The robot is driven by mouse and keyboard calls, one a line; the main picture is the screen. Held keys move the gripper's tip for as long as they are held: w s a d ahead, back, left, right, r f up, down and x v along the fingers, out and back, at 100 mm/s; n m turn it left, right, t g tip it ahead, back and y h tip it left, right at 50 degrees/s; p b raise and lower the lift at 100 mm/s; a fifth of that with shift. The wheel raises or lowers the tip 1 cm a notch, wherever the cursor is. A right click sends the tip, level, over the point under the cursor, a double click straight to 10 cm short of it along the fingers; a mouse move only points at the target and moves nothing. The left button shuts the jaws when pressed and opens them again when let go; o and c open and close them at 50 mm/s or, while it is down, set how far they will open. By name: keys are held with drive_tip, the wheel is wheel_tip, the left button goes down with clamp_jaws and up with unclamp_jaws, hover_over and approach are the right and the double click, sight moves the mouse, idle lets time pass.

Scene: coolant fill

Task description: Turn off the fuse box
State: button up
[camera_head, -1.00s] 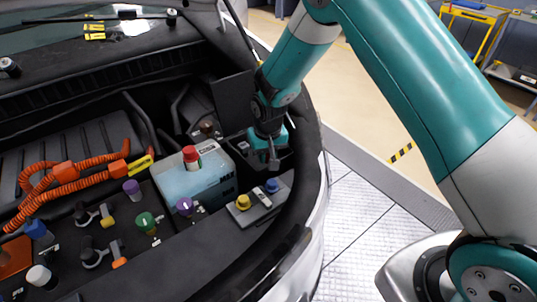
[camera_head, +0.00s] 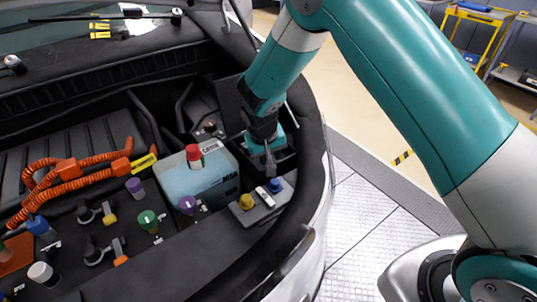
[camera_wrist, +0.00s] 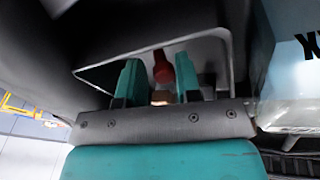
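The fuse box is a dark open box (camera_head: 290,160) at the right edge of the engine bay, with its dark lid (camera_head: 230,105) raised behind it. My gripper (camera_head: 268,160) points down into the box. In the wrist view, my gripper (camera_wrist: 160,82) has its two teal fingers apart. A red handle (camera_wrist: 161,66) shows inside the light-rimmed box opening, between and beyond the fingers. I see a gap between it and each finger. A small pale orange piece (camera_wrist: 162,98) lies low between the fingers. The arm and gripper hide most of the box's inside in the head view.
A pale blue coolant tank (camera_head: 200,175) with a red cap (camera_head: 194,155) stands just left of the box. A grey block (camera_head: 262,203) with yellow and blue caps sits in front. Orange hoses (camera_head: 80,170) lie further left. The car's curved front edge (camera_head: 318,150) is close on the right.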

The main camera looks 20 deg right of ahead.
drive_tip(key=shift+r, duration=0.1)
drive_tip(key=b+v, duration=0.1)
drive_tip(key=v, duration=1.6)
drive_tip(key=shift+s+a+r, duration=0.1)
